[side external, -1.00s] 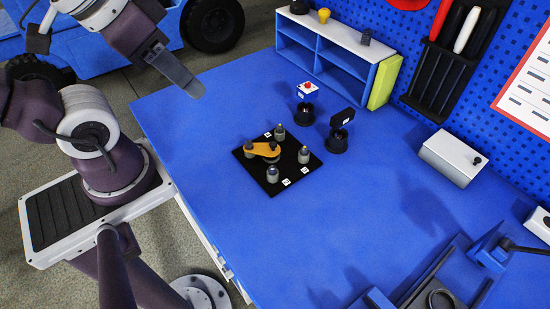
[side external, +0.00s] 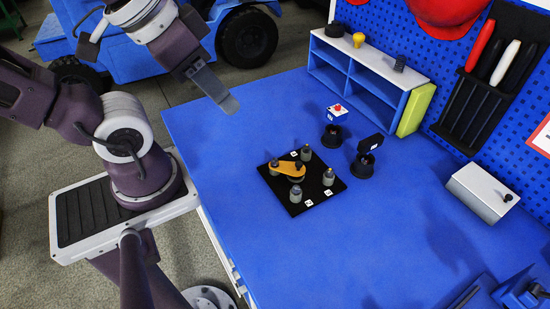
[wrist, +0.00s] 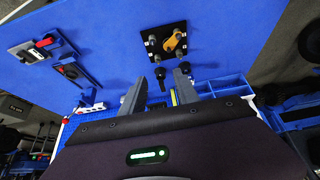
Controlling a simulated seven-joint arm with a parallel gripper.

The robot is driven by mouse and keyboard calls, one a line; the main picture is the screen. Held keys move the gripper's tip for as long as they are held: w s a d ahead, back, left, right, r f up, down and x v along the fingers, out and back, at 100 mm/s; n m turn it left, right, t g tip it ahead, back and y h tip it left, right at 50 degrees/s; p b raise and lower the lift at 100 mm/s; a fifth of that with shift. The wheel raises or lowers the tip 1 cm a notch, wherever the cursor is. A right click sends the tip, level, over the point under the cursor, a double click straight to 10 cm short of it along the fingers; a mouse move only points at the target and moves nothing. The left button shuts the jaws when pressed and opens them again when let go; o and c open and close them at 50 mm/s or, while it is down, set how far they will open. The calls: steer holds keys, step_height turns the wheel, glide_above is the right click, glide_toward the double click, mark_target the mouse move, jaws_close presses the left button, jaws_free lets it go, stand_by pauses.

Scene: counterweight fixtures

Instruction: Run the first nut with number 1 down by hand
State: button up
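A black plate (side external: 318,195) lies on the blue table, with several grey posts standing near its corners, one of them (side external: 296,194) at the front. Small white number labels (side external: 308,203) sit beside posts; I cannot read which is number 1. An orange arm-shaped piece (side external: 286,168) lies across the plate's left part. The plate (wrist: 152,34) and orange piece (wrist: 171,42) also show in the wrist view. Nuts are too small to tell from the posts. My gripper (side external: 229,104) is above the table, left of and apart from the plate. In the wrist view its fingers (wrist: 160,80) are spread and empty.
Two black round holders (side external: 332,135) (side external: 363,164) stand behind the plate, one below a red button on a white block (side external: 337,110). A blue shelf (side external: 365,75) and a grey box (side external: 482,192) stand farther back. The table front of the plate is clear.

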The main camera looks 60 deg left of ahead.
steer(key=n+g, duration=0.4)
steer(key=g, duration=0.2)
glide_above(275, 161)
steer(key=f, duration=2.1)
steer(key=shift+w+a, duration=0.1)
steer(key=shift+a, duration=0.2)
step_height(275, 161, down, 7)
steer(key=shift+f, duration=0.15)
steer(key=shift+c, duration=0.5)
jaws_close()
